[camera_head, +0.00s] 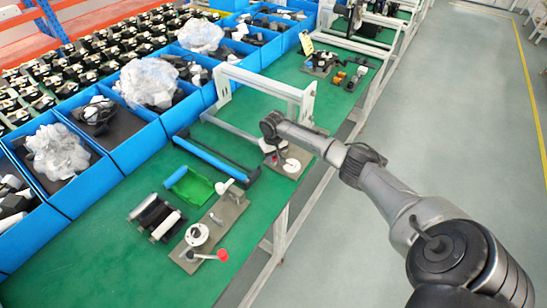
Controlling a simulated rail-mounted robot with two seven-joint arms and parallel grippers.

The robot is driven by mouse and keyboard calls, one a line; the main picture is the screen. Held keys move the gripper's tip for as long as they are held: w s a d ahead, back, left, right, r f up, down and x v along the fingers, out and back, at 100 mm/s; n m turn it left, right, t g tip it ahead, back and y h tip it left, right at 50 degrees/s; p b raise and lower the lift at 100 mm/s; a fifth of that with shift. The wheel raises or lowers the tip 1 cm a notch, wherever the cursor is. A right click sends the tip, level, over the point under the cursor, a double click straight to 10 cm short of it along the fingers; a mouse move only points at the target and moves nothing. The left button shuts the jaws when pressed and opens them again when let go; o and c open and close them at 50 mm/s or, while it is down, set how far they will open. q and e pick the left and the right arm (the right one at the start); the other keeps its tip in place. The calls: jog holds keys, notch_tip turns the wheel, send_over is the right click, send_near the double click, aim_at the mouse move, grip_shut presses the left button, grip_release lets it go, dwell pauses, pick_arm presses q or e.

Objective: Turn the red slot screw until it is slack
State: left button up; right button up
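My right arm comes in from the lower right, and its gripper (277,155) points down over a small metal plate fixture (294,174) at the table's right edge. A white round part (291,165) sits on that plate beside the gripper. The fingertips are too small and dark to tell open from shut. A red knob (222,255) on a short arm belongs to a nearer plate fixture (212,232), well apart from the gripper. I cannot make out a slot in it or tell whether it is the red slot screw. My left gripper is out of view.
The green table (110,255) carries a white frame (265,84) standing behind the gripper, a long blue-black bar (212,155) and black-and-white rollers (157,217). Blue bins (130,150) line the left side. Grey floor (450,120) is clear at right.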

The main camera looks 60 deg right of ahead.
grip_shut()
jog(key=shift+r+n, duration=0.1)
jog(key=shift+n, duration=0.4)
jog(key=n+p, duration=0.1)
jog(key=n, duration=0.1)
jog(key=shift+n, duration=0.4)
jog(key=n, duration=0.3)
jog(key=shift+s+n, duration=0.2)
jog(key=shift+n, duration=0.2)
jog(key=n, duration=0.2)
jog(key=shift+n, duration=0.3)
jog(key=shift+w, duration=0.1)
